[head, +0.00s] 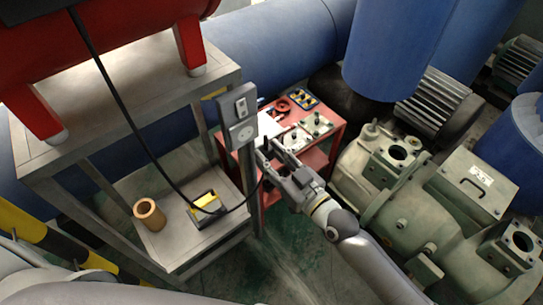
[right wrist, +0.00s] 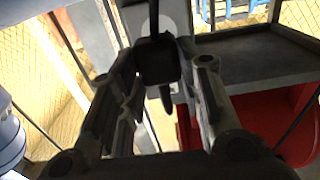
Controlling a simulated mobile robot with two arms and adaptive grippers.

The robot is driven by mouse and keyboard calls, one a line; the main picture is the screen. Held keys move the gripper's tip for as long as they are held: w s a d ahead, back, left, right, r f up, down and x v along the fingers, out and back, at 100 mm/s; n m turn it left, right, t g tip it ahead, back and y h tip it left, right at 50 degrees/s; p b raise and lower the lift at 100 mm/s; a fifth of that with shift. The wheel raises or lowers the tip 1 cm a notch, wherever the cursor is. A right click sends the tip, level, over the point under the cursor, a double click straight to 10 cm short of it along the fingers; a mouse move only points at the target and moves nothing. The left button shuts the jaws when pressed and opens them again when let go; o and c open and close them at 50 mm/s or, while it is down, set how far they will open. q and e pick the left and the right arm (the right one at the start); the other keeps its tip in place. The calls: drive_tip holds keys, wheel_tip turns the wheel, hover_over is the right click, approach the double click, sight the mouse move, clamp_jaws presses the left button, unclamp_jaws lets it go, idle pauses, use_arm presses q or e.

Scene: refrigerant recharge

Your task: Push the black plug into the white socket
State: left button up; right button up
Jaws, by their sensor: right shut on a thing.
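The white socket (head: 243,133) sits on the lower part of a grey box on an upright post, below a second unit. My right gripper (head: 268,151) is just right of the socket, pointing toward the post. In the right wrist view the black plug (right wrist: 157,62) is between the fingers of the right gripper, which is shut on it. A pale plate, likely the socket's, shows partly behind the plug; its holes and any contact are hidden. A black cable (head: 150,154) hangs from above, loops over the bench and runs up toward the gripper. My left gripper is not in view.
The metal bench (head: 130,258) on the left carries a copper-coloured cylinder (head: 149,214) and a yellow-black item (head: 206,206). A red cart (head: 318,160) with tools stands behind the gripper. Pale green machinery (head: 430,200) stands at right. Floor shows below the post.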

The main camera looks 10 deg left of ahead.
drive_tip(key=shift+b+x, duration=0.65)
drive_tip(key=shift+x, duration=2.25)
drive_tip(key=shift+w+a, duration=0.25)
drive_tip(key=shift+a, duration=0.2)
idle(0.4)
drive_tip(key=o, duration=1.1)
drive_tip(key=shift+c, duration=0.2)
drive_tip(key=shift+d, duration=0.1)
approach(245, 132)
drive_tip(key=v, duration=0.6)
